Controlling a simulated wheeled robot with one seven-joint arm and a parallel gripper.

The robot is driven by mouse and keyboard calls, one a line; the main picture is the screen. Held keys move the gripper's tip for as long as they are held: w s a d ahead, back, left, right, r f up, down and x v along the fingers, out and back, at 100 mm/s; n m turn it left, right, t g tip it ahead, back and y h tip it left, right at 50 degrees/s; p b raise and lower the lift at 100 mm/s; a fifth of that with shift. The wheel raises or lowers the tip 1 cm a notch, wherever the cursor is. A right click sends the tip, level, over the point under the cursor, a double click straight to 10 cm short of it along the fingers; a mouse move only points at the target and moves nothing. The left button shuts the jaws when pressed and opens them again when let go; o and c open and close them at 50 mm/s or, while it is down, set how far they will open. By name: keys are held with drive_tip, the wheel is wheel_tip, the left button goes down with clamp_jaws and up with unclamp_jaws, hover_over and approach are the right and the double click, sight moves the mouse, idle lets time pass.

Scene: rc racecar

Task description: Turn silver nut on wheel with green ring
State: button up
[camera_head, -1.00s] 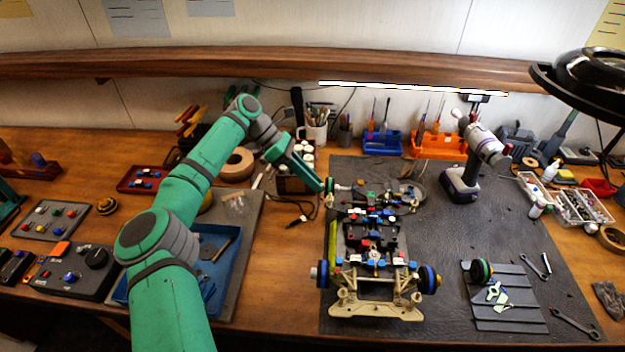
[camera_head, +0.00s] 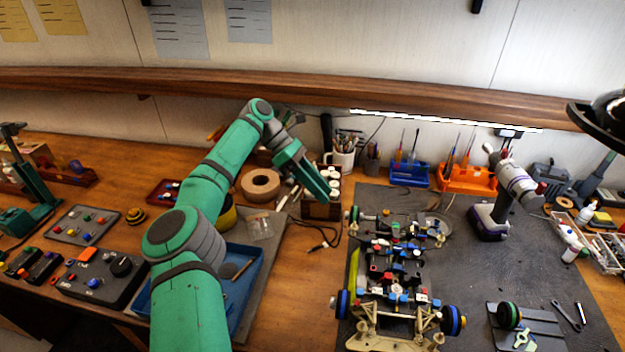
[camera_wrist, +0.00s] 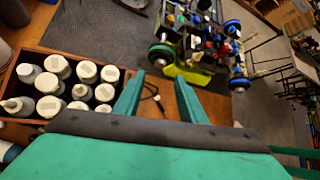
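The RC car chassis (camera_head: 395,270) stands on the dark mat, with its wheels at the corners. Its far-left wheel with a green ring (camera_head: 353,215) shows in the head view; in the wrist view this green-ringed wheel (camera_wrist: 160,55) is just beyond the fingertips. The silver nut is too small to make out clearly. My gripper (camera_head: 327,196) is left of that wheel, apart from it, above the table. In the wrist view my gripper (camera_wrist: 160,80) has its two fingers spread with nothing between them.
A wooden box of white-capped bottles (camera_wrist: 60,85) is close to my gripper's left in the wrist view. A loose green-ringed wheel (camera_head: 508,315) lies on a grey ribbed plate. A cordless driver (camera_head: 500,205) stands right of the car. A cable (camera_head: 325,237) lies below my gripper.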

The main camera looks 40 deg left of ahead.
drive_tip(key=shift+v, duration=1.95)
drive_tip(key=shift+r, duration=0.1)
drive_tip(key=shift+d, duration=0.1)
